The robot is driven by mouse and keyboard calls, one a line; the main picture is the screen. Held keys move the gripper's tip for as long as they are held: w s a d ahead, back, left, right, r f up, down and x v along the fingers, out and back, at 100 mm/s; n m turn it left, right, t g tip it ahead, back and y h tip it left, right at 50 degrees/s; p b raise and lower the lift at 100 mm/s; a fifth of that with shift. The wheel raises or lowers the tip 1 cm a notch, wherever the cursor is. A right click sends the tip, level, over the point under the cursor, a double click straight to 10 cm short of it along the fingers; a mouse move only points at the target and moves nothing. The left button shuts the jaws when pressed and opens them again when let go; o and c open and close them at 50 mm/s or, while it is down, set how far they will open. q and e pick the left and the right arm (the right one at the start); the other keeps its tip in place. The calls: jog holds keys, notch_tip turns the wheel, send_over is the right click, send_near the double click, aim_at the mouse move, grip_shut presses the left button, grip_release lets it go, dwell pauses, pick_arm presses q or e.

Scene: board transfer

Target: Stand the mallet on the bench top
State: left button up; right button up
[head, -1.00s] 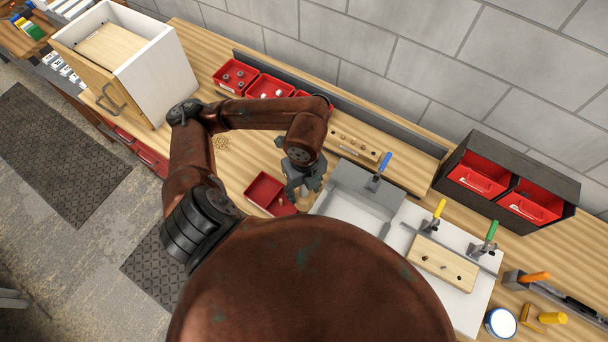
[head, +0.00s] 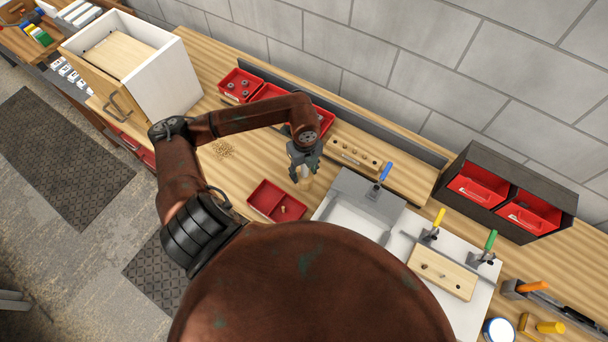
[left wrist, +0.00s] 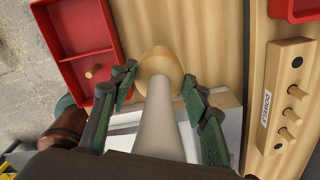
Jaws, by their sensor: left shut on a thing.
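My left gripper (head: 304,160) is shut on the mallet (head: 305,183), over the bench top (head: 236,175), just behind the red divided tray. In the left wrist view the mallet's pale handle (left wrist: 160,120) runs between the two fingers (left wrist: 158,82), away from the camera. Its rounded wooden end (left wrist: 160,64) is at the far, bench side. The mallet looks roughly upright with that end down. I cannot tell whether it touches the bench. My right gripper is not in view.
The red divided tray (head: 265,193) holds a small peg. A wooden block with pegs (head: 353,150) and a grey metal plate (head: 362,198) lie to the right. Red bins (head: 239,84) line the back, and a white cabinet (head: 165,78) stands left.

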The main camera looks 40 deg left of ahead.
aim_at(304, 176)
pick_arm(q)
notch_tip(304, 176, down, 3)
jog(key=shift+w+a+f+p, duration=0.1)
jog(key=shift+a+p, duration=0.05)
jog(key=shift+p, duration=0.4)
jog(key=shift+f, duration=0.15)
jog(key=shift+f, duration=0.1)
jog(key=o, duration=1)
jog(key=shift+f, duration=0.1)
jog(key=o, duration=0.4)
jog(key=shift+o, duration=0.2)
